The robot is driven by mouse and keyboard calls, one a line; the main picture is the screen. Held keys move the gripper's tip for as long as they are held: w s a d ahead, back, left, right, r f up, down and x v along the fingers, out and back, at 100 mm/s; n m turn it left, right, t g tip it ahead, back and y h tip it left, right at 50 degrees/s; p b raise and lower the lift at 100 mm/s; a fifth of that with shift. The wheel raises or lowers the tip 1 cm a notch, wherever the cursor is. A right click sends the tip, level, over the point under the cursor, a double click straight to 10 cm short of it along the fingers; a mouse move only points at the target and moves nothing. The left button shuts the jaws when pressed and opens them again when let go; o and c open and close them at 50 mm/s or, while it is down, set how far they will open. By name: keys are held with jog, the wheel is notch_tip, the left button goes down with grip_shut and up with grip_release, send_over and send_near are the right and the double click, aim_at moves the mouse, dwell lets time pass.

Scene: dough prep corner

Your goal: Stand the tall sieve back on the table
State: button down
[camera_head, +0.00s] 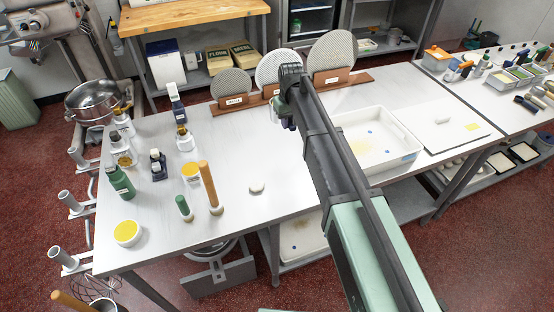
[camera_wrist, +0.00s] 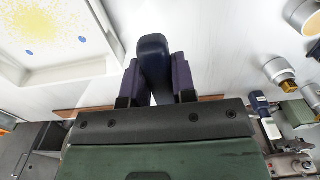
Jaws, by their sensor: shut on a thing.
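My gripper (camera_head: 288,112) is above the table (camera_head: 300,210), in front of a wooden rack. In the wrist view my gripper (camera_wrist: 156,82) is shut on a dark blue, round-topped thing (camera_wrist: 152,58), which sits between its two fingers. Its lower part is hidden, and I cannot tell for sure that it is the tall sieve. In the head view the gripper's own body mostly hides it. Three round perforated discs stand upright in the rack: a small one (camera_head: 232,85), a middle one (camera_head: 272,66) and the largest one (camera_head: 332,52).
The wooden rack (camera_head: 352,80) runs along the back edge. A white tray (camera_head: 408,157) is right of my arm. Several bottles, including a green one (camera_head: 120,182), and two upright rods (camera_head: 210,188) stand left.

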notch_tip(320, 180, down, 19)
jog(key=b, duration=1.7)
jog(key=shift+a, duration=0.1)
jog(key=shift+r, duration=0.3)
jog(key=shift+f, duration=0.1)
jog(key=c, duration=1.4)
grip_release()
jog(key=shift+f, duration=0.15)
jog(key=o, duration=0.5)
